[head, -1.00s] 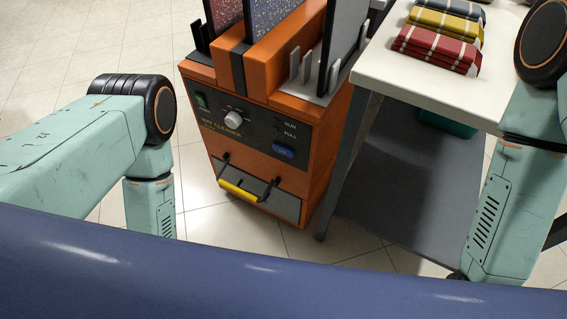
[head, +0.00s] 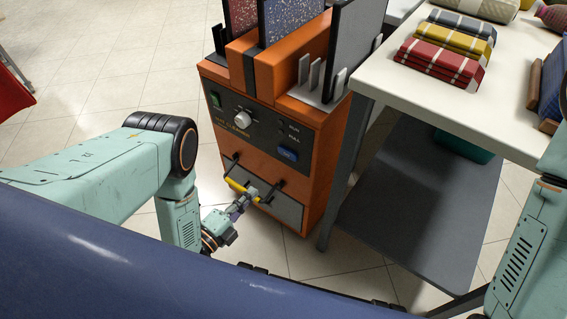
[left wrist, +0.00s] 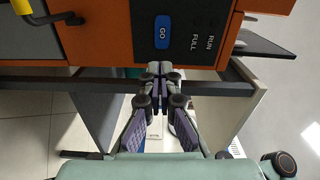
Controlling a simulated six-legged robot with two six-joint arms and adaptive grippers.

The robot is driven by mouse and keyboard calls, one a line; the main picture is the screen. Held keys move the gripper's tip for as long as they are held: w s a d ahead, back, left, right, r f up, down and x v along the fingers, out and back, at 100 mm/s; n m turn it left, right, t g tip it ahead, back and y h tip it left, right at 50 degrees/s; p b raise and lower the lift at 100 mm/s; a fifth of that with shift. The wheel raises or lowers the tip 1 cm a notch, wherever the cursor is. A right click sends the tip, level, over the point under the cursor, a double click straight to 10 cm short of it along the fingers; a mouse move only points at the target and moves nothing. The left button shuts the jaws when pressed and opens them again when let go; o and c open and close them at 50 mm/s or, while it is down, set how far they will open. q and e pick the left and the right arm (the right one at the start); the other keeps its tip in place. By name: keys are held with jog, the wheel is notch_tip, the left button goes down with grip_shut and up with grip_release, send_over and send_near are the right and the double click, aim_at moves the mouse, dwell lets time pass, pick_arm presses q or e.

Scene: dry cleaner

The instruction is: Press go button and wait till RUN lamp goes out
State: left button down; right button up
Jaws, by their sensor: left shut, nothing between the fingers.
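The orange mat cleaner (head: 318,165) stands in front of me with its dark control panel facing me. The blue GO button (head: 288,154) is at the panel's lower right; in the left wrist view the GO button (left wrist: 162,33) lies just beyond my fingertips. The RUN and FULL labels are beside it, and I see no lit lamp there. My left gripper (head: 248,194) is shut and empty, in front of the drawer and below the button in the head view. In the left wrist view its closed fingertips (left wrist: 160,68) point at the button, apparently apart from it. My right gripper is not in view.
A yellow drawer handle (head: 236,186) is close to my left gripper in the head view. A white-topped table (head: 400,88) with folded striped cloths (head: 437,64) stands right of the cleaner, with a grey lower shelf (head: 410,190). Tiled floor is open at left.

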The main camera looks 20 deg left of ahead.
pick_arm(q)
jog(key=shift+a+r+m, duration=0.1)
jog(key=shift+a+m, duration=0.1)
jog(key=shift+m, duration=0.1)
jog(key=shift+w, duration=0.15)
jog(key=b, duration=0.5)
send_near(287, 155)
jog(key=x, duration=0.6)
jog(key=shift+w, duration=0.25)
jog(key=shift+w+d, duration=0.1)
jog(key=shift+w, duration=0.1)
